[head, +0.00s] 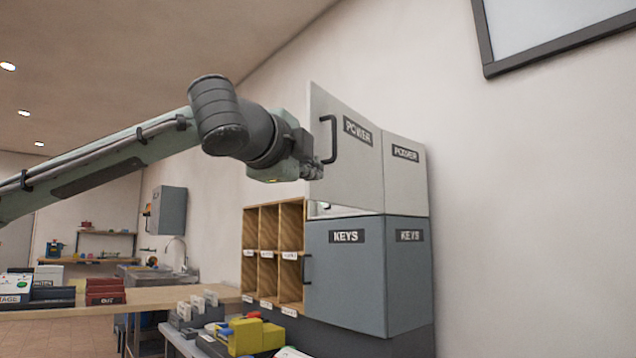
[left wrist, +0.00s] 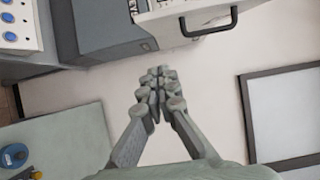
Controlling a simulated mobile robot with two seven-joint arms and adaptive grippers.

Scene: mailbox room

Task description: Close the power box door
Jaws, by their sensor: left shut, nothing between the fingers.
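The white power box (head: 405,175) hangs on the wall above a grey box. Its door (head: 357,180), marked POWER, stands slightly ajar: its left edge swings out from the box and a gap shows below it. A dark handle (head: 329,140) is near the door's left edge. My left gripper (head: 318,168) is shut and empty, at the door's left edge beside the handle; whether it touches cannot be told. In the left wrist view the shut fingers (left wrist: 156,92) point toward the wall, below a white panel with a dark handle (left wrist: 208,26). My right gripper is out of view.
The grey KEYS box (head: 345,275) sits directly below, its door shut. Wooden cubbies (head: 275,250) stand left of it. A yellow object (head: 255,337) and trays crowd the counter below. A framed board (head: 560,35) hangs at upper right.

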